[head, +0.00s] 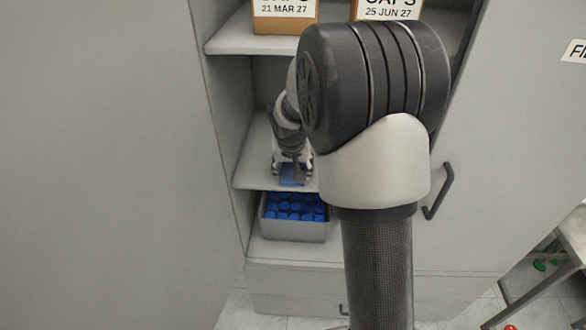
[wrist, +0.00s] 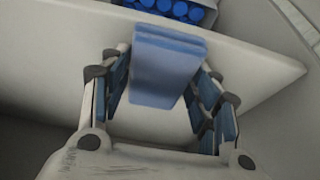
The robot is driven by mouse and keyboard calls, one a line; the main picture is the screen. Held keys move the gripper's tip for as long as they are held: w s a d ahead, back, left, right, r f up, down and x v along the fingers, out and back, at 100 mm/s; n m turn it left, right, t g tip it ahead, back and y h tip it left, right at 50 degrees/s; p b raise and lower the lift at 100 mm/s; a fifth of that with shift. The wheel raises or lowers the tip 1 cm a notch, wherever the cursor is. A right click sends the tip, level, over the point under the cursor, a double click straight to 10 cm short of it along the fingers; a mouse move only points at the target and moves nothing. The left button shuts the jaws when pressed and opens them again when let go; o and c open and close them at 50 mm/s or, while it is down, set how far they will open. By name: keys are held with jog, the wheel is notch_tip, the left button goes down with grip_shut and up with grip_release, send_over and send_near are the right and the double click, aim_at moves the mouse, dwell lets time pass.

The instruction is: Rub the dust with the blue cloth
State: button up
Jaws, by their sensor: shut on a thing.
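The blue cloth (wrist: 168,65) is a folded, flat block in the wrist view. My gripper (wrist: 163,78) is shut on it, with one finger on each side. In the head view my gripper (head: 292,168) reaches into the open cabinet and points down at the middle shelf (head: 252,180). The cloth (head: 291,181) shows there as a small blue patch under the fingers, at the shelf's surface near its front edge. I cannot tell whether it touches the shelf. I cannot make out any dust; my arm hides the right part of the shelf.
A grey bin (head: 292,231) of blue caps stands below the middle shelf. Two labelled boxes, left (head: 284,25) and right (head: 386,20), sit on the shelf above. Cabinet side walls bound the opening closely. A door with a black handle (head: 439,190) is at the right.

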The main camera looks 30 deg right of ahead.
notch_tip(320, 180, up, 2)
jog(key=shift+r+p, duration=0.25)
jog(key=shift+p, duration=0.1)
jog(key=shift+w+d+r+p, duration=0.1)
jog(key=shift+w+r+p, duration=0.1)
jog(key=shift+r+p, duration=1.95)
jog(key=shift+r, duration=0.7)
